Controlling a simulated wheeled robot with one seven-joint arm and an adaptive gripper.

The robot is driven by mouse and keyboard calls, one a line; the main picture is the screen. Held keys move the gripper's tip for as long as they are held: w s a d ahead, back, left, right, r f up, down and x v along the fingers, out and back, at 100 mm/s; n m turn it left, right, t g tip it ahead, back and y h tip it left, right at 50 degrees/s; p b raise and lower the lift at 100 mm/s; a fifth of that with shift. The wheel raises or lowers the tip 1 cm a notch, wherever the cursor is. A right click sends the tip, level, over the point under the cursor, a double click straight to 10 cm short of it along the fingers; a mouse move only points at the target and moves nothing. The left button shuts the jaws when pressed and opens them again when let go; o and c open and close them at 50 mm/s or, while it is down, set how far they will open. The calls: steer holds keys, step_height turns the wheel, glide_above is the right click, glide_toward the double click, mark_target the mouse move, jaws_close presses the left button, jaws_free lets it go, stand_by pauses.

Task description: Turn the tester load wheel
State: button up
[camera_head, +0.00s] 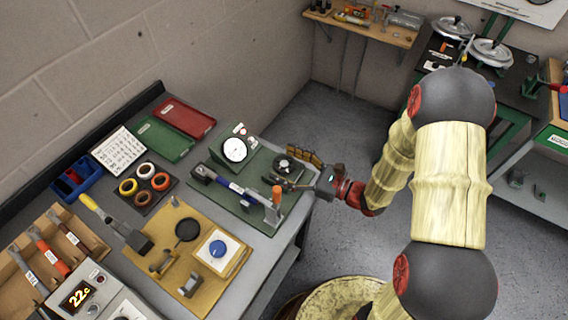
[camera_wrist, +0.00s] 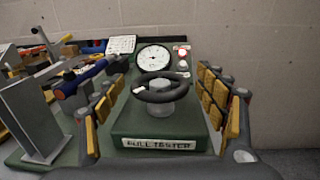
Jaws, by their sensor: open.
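The pull tester (camera_wrist: 160,125) is a green box with a labelled front. It carries a dark load wheel (camera_wrist: 161,90) on a grey hub and a round white dial gauge (camera_wrist: 154,57) behind it. In the head view the wheel (camera_head: 288,166) sits near the bench's right end, with the gauge (camera_head: 235,150) to its left. My gripper (camera_wrist: 163,82) is open, its yellow-padded fingers apart on the left and right of the wheel. The wheel lies between them in the wrist view; I cannot tell whether either finger touches it. My gripper (camera_head: 298,172) also shows at the wheel in the head view.
The wall stands behind; open floor lies right.

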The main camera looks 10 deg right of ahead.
steer(key=shift+w+a, duration=0.1)
steer(key=shift+a, duration=0.1)
steer(key=shift+c, duration=0.4)
steer(key=c, duration=1.1)
steer(key=shift+g, duration=0.3)
